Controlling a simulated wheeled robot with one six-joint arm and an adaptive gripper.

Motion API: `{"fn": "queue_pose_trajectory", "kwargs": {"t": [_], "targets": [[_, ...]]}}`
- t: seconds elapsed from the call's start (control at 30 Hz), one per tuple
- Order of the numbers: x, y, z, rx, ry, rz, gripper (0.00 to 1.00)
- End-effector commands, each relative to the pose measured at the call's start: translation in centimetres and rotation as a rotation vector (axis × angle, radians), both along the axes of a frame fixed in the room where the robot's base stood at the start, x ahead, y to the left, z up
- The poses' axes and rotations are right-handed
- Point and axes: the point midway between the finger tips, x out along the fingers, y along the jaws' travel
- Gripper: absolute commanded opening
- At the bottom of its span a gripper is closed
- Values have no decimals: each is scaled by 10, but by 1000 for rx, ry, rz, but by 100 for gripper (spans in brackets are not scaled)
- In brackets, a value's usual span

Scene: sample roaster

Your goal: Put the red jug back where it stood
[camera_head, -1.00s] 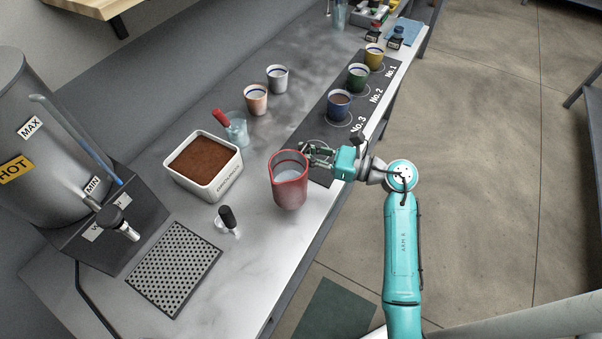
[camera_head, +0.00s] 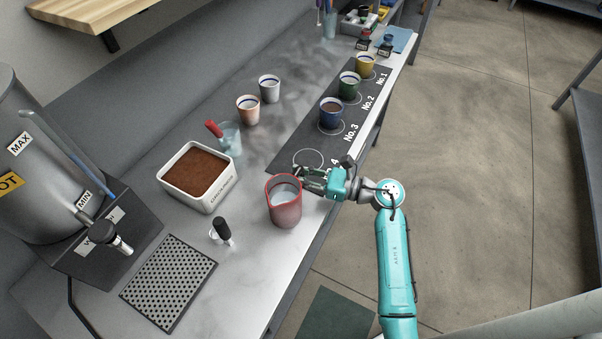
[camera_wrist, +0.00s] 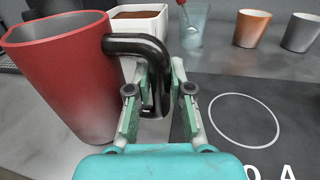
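The red jug (camera_head: 284,209) is upright over the front part of the bench, right of the white box and left of the mat's near end. It fills the left of the wrist view (camera_wrist: 65,85), with its black handle (camera_wrist: 140,45) toward me. My gripper (camera_head: 308,178) comes from the right. In the wrist view its two fingers (camera_wrist: 161,80) stand on either side of the handle's upright part and appear closed on it. The jug's base is at or very near the bench top; I cannot tell if it touches.
A white box of brown grounds (camera_head: 198,205), a black-handled tool (camera_head: 222,231) and a perforated drip tray (camera_head: 168,283) lie left. The dark mat (camera_head: 285,162) has an empty circle near the jug. Several cups stand farther back. The bench's front edge is close.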

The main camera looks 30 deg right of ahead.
Motion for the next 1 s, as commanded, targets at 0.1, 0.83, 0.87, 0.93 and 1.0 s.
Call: {"fn": "queue_pose_trajectory", "kwargs": {"t": [0.1, 0.83, 0.87, 0.93, 1.0], "targets": [[0, 0, 0, 0, 0, 0, 43], [-44, -49, 3, 1, 1, -5, 43], [-48, -53, 3, 1, 1, -5, 43], [-56, -62, 3, 0, 0, -5, 43], [-64, -69, 3, 1, -1, -4, 43]]}}
